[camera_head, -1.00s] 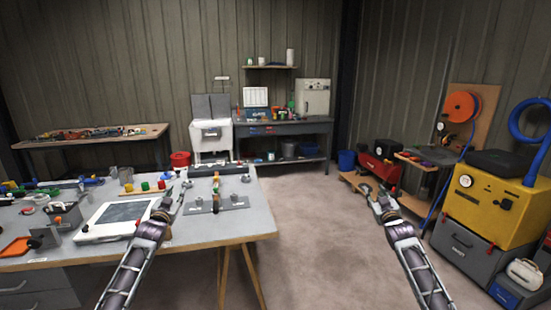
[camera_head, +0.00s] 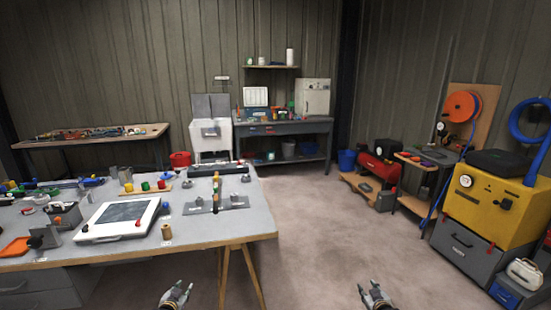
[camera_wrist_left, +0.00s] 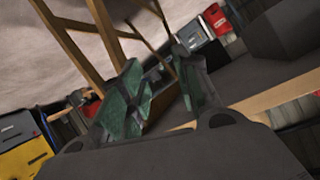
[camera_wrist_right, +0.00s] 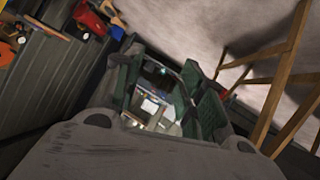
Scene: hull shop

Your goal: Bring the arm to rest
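My left gripper (camera_head: 177,294) is low at the bottom of the head view, in front of the table's near edge and apart from it. In the left wrist view its two fingers (camera_wrist_left: 165,95) stand apart with nothing between them. My right gripper (camera_head: 374,295) is low at the bottom of the head view, right of the centre, over the bare floor. In the right wrist view its fingers (camera_wrist_right: 165,95) are apart and no object is held between them. Most of both arms is out of the head view.
A grey worktable (camera_head: 255,215) with a white-framed tray (camera_head: 152,210), a metal plate with fittings (camera_head: 205,207) and small parts stands at left. A yellow machine (camera_head: 485,205) on a grey cabinet stands at right. The floor (camera_head: 320,230) between them is clear.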

